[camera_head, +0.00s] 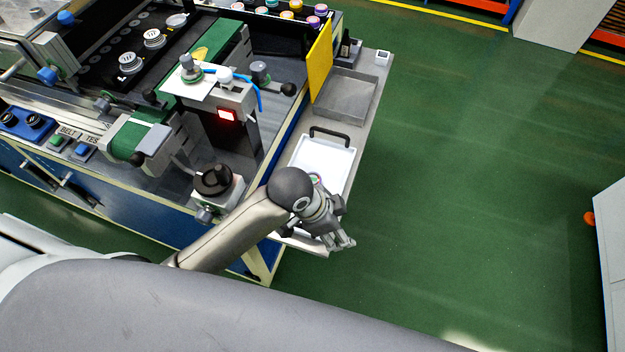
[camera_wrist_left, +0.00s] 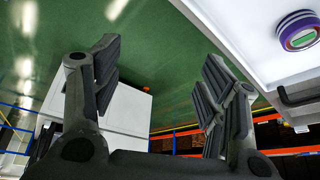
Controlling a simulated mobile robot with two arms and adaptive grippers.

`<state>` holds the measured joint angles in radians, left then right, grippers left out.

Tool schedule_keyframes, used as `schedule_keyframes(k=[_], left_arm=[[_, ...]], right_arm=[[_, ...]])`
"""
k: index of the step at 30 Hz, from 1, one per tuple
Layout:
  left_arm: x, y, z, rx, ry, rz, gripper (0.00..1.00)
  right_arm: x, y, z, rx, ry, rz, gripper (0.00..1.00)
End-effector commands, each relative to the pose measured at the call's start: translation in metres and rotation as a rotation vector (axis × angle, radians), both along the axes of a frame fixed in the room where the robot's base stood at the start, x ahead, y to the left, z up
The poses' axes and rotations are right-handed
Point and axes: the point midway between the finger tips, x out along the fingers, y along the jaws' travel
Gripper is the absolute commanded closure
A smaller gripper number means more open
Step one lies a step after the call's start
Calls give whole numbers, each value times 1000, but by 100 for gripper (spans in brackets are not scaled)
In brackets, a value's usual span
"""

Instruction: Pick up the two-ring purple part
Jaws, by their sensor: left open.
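A round purple part (camera_wrist_left: 298,32) with a pale band around its side and a green and white top sits on a white tray (camera_wrist_left: 245,28), at the upper right of the left wrist view. In the head view only a small bit of a coloured round part (camera_head: 316,179) shows on the tray (camera_head: 322,158), mostly hidden by my left wrist. My left gripper (camera_head: 342,241) is open and empty, by the tray's near right edge; its spread fingers also show in the left wrist view (camera_wrist_left: 160,75). The part is outside the fingers. My right gripper is not in view.
A black handle (camera_head: 331,135) stands at the tray's far end. A black knob on a box (camera_head: 213,181) is left of my arm. A yellow panel (camera_head: 321,62) and a grey bin (camera_head: 347,95) lie beyond. Several coloured parts (camera_head: 290,10) stand at the back. Open green floor lies right.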

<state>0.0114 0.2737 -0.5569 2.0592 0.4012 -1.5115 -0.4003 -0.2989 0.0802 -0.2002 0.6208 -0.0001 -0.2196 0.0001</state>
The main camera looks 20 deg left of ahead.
Motion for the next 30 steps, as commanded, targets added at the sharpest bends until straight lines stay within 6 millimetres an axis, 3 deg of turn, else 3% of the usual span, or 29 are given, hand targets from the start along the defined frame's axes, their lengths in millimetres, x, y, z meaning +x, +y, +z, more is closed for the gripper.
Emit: schedule_keyframes(k=[1, 5, 8, 12, 21, 26, 30], left_arm=[[13, -7, 2, 27, -21, -104, 33], [33, -16, 1, 99, -41, -353, 33], [51, -8, 1, 170, -42, -517, 33], [81, 18, 4, 277, -27, -697, 33], [133, 83, 25, 421, 31, -869, 33], [140, 95, 24, 440, 44, -889, 33], [140, 96, 3, 440, 47, -890, 33]], right_arm=[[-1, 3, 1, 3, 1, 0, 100], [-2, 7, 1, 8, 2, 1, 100], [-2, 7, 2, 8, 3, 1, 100], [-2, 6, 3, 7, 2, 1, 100], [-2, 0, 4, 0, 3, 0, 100], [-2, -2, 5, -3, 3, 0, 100], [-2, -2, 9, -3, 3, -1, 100]])
